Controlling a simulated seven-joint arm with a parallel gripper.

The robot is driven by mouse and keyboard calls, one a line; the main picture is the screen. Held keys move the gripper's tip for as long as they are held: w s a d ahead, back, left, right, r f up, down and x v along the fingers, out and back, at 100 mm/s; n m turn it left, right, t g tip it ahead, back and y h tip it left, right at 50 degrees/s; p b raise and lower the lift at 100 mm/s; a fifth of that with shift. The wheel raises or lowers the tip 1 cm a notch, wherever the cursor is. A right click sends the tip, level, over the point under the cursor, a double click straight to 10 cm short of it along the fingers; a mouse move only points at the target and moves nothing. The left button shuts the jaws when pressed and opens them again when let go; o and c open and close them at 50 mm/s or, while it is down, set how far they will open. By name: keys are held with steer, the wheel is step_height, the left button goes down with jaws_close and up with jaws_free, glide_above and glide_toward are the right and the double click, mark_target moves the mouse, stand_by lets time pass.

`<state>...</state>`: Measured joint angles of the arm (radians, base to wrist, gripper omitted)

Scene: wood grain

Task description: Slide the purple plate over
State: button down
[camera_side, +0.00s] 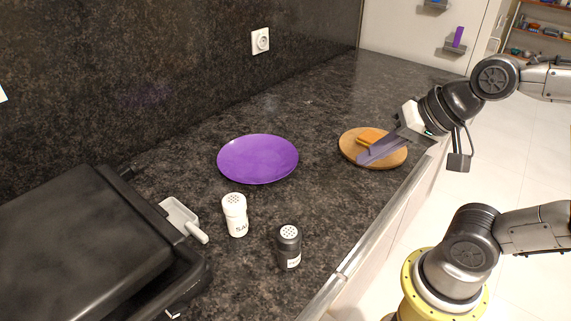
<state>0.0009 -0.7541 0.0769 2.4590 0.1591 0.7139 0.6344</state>
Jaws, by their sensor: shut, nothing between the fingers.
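The purple plate (258,158) is round and shallow, and it lies flat on the dark stone counter in the middle of the view. My gripper (366,157) is to the right of the plate, apart from it. Its long greyish-purple fingers are shut, with nothing seen held between them. They point down and left over a round wooden board, beside an orange-brown block on it. I cannot tell whether the fingers touch the board or the block.
The wooden board (350,153) carries the orange-brown block (370,136). A white salt shaker (235,215) and a dark shaker (288,247) stand in front of the plate. A black grill (80,245) fills the left. The counter between plate and board is clear.

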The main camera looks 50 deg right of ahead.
mark_target(285, 172)
steer(key=w+f+m+t, duration=0.25)
steer(key=w+m, duration=0.55)
steer(key=m, duration=0.9)
steer(key=d+f+m, duration=0.1)
steer(key=f+m, duration=0.2)
steer(key=f, duration=0.1)
steer(key=w+d+f+m+g+h, duration=0.1)
steer(key=f+m, duration=0.3)
steer(key=d+f+m, duration=0.2)
steer(key=f+m, duration=0.1)
steer(key=f, duration=0.1)
steer(key=shift+w+f+m+g, duration=0.15)
steer(key=shift+m+g, duration=0.1)
steer(key=shift+m, duration=0.15)
steer(key=shift+w, duration=0.1)
steer(key=w, duration=1.1)
steer(key=shift+w, duration=0.35)
steer(key=shift+f, duration=0.9)
steer(key=shift+s, duration=0.1)
